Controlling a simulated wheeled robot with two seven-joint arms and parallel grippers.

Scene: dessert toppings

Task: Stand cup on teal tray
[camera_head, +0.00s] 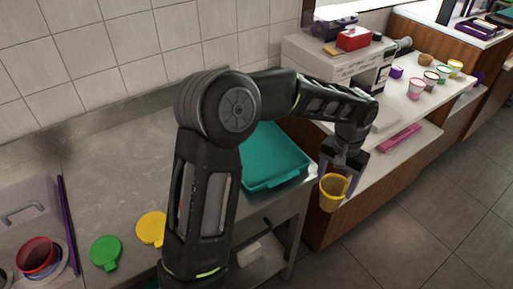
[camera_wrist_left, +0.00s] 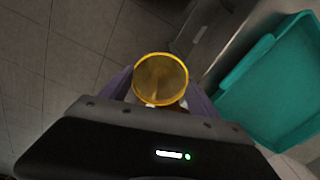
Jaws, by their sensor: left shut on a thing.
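A yellow cup (camera_head: 331,194) is held in my left gripper (camera_head: 341,172), over the floor in front of the wooden counter, to the right of the metal table's edge. In the left wrist view the cup (camera_wrist_left: 160,79) sits between the two purple fingers of the shut gripper (camera_wrist_left: 160,90), its round opening facing the camera. The teal tray (camera_head: 275,158) lies on the right end of the metal table, partly hidden by my left arm. It also shows at the right of the left wrist view (camera_wrist_left: 270,85), apart from the cup. My right gripper is not in view.
Green (camera_head: 105,252) and yellow (camera_head: 151,229) lids lie on the metal table (camera_head: 110,150). A red cup (camera_head: 37,256) stands at the far left near a clear cover. Several cups, including a pink one (camera_head: 416,89), stand on the white counter at the right.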

